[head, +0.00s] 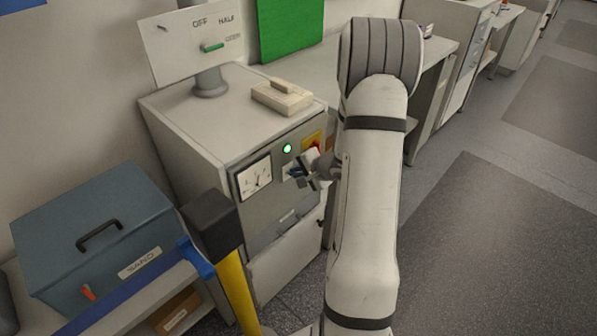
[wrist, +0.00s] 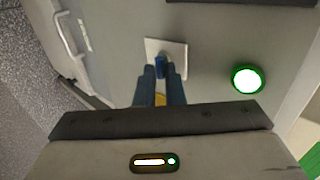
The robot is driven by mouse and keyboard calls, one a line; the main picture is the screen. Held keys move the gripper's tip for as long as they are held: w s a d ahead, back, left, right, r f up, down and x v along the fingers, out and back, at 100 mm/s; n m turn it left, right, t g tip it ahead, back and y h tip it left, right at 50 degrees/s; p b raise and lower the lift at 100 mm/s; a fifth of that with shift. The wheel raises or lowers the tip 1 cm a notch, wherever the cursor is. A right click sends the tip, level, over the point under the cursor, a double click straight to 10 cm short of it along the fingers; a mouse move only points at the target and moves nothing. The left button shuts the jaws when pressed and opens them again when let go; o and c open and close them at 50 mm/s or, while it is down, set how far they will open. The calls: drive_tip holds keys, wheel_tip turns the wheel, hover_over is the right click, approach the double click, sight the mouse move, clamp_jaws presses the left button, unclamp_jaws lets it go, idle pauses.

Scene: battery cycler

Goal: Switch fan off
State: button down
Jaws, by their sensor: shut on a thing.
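The blue switch (wrist: 160,62) is on a white plate (wrist: 180,50) on the grey cabinet front. My gripper (wrist: 160,76) is at this plate, with its two blue-grey fingers closed on the blue switch. The fingers hide part of the switch, so its exact setting cannot be read. In the head view my gripper (head: 296,172) is at the cabinet front, just right of the dial gauge. A round green lamp (head: 287,148) near the switch is lit; it also glows in the wrist view (wrist: 247,79).
A dial gauge (head: 255,176) and a red-and-yellow control (head: 312,142) flank the switch. A panel marked OFF and HALF (head: 180,45) stands above the cabinet (head: 190,112). A blue-grey box (head: 60,220) and a dark-topped yellow post (head: 235,285) are at left. Open floor lies right.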

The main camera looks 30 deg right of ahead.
sight(288, 173)
drive_tip(key=shift+f+b, duration=0.15)
drive_tip(key=shift+b, duration=0.2)
drive_tip(key=f+t+y+b, duration=0.1)
drive_tip(key=t+b, duration=0.2)
drive_tip(key=b, duration=0.9)
drive_tip(key=f+t+y+b, duration=0.1)
drive_tip(key=f+t+b, duration=0.1)
drive_tip(key=b, duration=1.1)
drive_tip(key=f+t+y+b, duration=0.1)
drive_tip(key=t+b, duration=0.4)
drive_tip(key=b, duration=0.8)
drive_tip(key=shift+s+f+y, duration=0.25)
drive_tip(key=shift+y, duration=0.15)
drive_tip(key=shift+t+b, duration=0.3)
drive_tip(key=shift+b, duration=0.05)
drive_tip(key=c, duration=1.5)
unclamp_jaws()
drive_tip(key=shift+c, duration=0.2)
drive_tip(key=shift+d, duration=0.1)
